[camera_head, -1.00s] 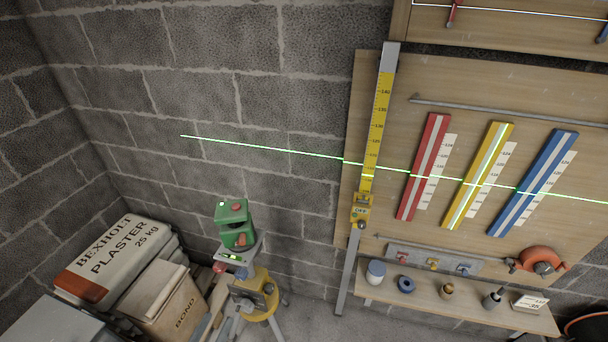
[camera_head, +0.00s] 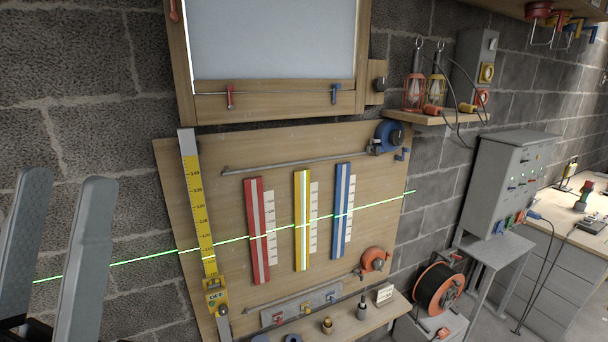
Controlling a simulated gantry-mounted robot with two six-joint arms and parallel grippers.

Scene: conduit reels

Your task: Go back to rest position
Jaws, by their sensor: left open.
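My left gripper (camera_head: 55,245) shows at the lower left of the head view. Its two long grey fingers stand apart with nothing between them. It is in front of the block wall, left of the wooden board (camera_head: 290,150). On the board are a yellow measuring staff (camera_head: 197,205), a red strip (camera_head: 251,225), a yellow strip (camera_head: 298,225) and a blue strip (camera_head: 345,205). A green laser line crosses the staff and the strips. My right gripper is not in view.
A narrow shelf (camera_head: 350,318) with small items runs below the board. A cable reel (camera_head: 437,290) stands to its right. A grey control cabinet (camera_head: 510,175) and a workbench (camera_head: 565,225) are farther right. Lanterns (camera_head: 414,92) hang above a wall shelf.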

